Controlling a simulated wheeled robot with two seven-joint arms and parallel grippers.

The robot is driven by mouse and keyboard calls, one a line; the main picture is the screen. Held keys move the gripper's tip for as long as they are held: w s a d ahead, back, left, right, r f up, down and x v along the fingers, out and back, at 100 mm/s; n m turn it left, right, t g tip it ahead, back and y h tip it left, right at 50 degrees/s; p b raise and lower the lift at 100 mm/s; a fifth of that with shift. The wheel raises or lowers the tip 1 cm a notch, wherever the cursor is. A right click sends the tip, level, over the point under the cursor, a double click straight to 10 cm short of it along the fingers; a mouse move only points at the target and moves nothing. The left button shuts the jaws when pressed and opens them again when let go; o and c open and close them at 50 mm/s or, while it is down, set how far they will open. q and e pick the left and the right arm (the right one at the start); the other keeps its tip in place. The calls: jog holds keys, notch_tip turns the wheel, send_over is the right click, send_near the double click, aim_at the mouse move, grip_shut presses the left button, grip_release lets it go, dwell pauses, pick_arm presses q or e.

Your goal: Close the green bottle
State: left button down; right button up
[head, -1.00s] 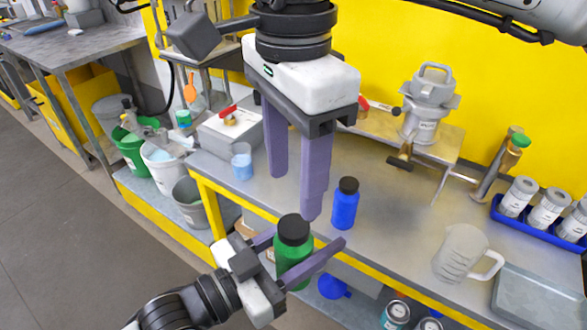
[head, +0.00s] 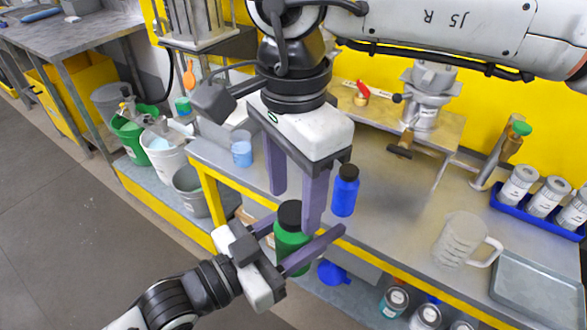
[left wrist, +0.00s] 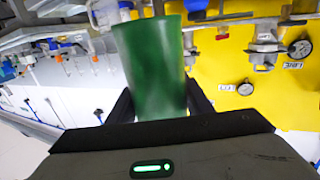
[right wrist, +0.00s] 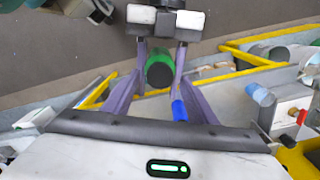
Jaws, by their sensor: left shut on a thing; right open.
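The green bottle (head: 289,243) stands upright, held in front of the table's front edge, with a black cap (head: 289,212) on its top. My left gripper (head: 303,236) is shut on the bottle's body from the left; the bottle also fills the middle of the left wrist view (left wrist: 155,68). My right gripper (head: 296,211) points down from above, open, one finger on each side of the cap. In the right wrist view the cap (right wrist: 160,75) lies between the spread fingers. I cannot tell whether either finger touches it, or how tightly the cap sits.
A blue bottle (head: 345,195) with a black cap stands on the table just right of my right gripper. A clear cup (head: 242,153) is to the left. A measuring jug (head: 459,241), a metal tray (head: 537,293) and a blue rack of jars stand at right. The table's middle is clear.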

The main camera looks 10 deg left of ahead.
jog(key=shift+f, duration=0.9)
jog(key=shift+c, duration=0.2)
jog(key=c, duration=1.1)
jog(key=shift+o, duration=0.2)
jog(key=m, duration=0.8)
jog(key=o, duration=1.2)
jog(key=shift+o, duration=0.2)
jog(key=shift+r, duration=0.1)
